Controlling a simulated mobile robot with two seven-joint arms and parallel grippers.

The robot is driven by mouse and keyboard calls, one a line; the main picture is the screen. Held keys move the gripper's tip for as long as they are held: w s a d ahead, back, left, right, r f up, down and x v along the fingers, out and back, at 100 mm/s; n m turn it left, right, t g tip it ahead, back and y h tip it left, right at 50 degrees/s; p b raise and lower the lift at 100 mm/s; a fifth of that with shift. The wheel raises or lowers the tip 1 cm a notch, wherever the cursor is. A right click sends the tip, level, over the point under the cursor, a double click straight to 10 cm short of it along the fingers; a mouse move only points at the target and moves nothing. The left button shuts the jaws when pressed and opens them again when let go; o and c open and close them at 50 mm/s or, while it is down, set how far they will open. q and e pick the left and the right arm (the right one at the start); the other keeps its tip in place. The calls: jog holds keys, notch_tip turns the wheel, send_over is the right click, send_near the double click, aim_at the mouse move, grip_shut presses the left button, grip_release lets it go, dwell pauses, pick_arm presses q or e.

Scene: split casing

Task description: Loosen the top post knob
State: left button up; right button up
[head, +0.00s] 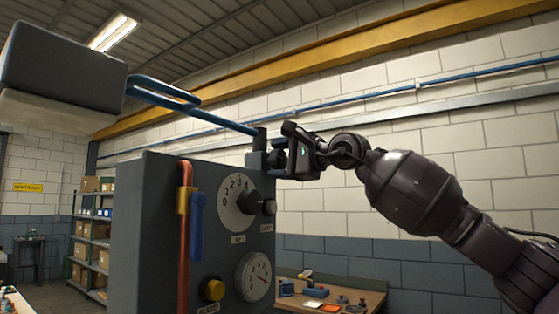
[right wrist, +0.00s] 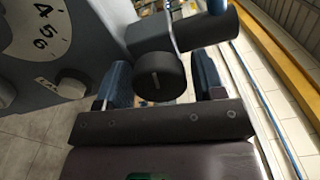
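The top post (head: 260,140) rises from the top right corner of the grey casing (head: 150,220). My right gripper (head: 284,158) is beside the post in the head view. In the right wrist view its two blue-padded fingers (right wrist: 161,80) stand apart, one on each side of the knob. I cannot tell whether either finger touches it. My left gripper is not in view.
A blue bar (head: 215,118) runs to the post. A bench (head: 375,296) stands behind.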

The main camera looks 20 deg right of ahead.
jog(key=shift+o, duration=0.9)
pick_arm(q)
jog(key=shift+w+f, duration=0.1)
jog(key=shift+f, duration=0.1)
pick_arm(e)
jog(key=shift+s+d+f, duration=0.1)
jog(key=shift+s+d, duration=0.25)
jog(key=shift+s, duration=0.05)
pick_arm(q)
jog(key=b, duration=0.1)
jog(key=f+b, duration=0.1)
jog(key=b, duration=0.1)
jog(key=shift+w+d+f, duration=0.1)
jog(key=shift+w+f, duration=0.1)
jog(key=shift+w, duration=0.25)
pick_arm(e)
jog(key=v, duration=0.9)
jog(key=shift+s+d, duration=0.2)
jog(key=shift+s, duration=0.1)
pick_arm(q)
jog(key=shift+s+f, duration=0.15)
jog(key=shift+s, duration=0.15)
